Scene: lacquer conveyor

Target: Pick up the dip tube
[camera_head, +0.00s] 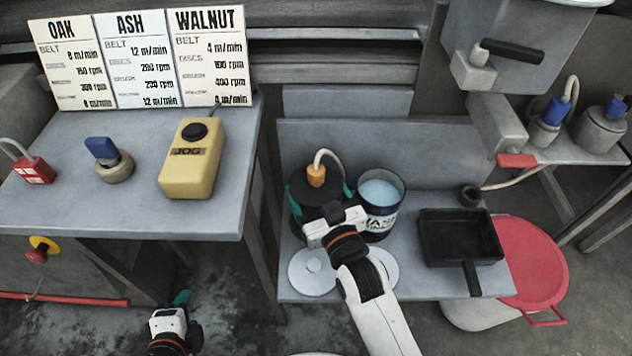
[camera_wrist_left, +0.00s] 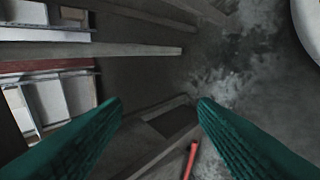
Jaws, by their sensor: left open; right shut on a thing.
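The dip tube, a cream bent tube with an orange collar (camera_head: 316,176), stands upright over a black round container (camera_head: 308,192) on the low grey shelf. My right gripper (camera_head: 321,196) reaches over this container, with teal fingers on opposite sides of it. It is shut on what looks like the black container; its wrist hides the front of it. My left gripper (camera_head: 184,308) is low at the left, over the dark floor, away from the dip tube. In the left wrist view its two teal fingers (camera_wrist_left: 160,110) are apart with nothing between them.
An open can of pale blue liquid (camera_head: 380,192) stands close right of the black container. Two pale lids (camera_head: 312,272) lie in front. A black tray (camera_head: 460,238) and red-topped bucket (camera_head: 535,262) are at right. The left table (camera_head: 120,215) carries a yellow jog box (camera_head: 192,160).

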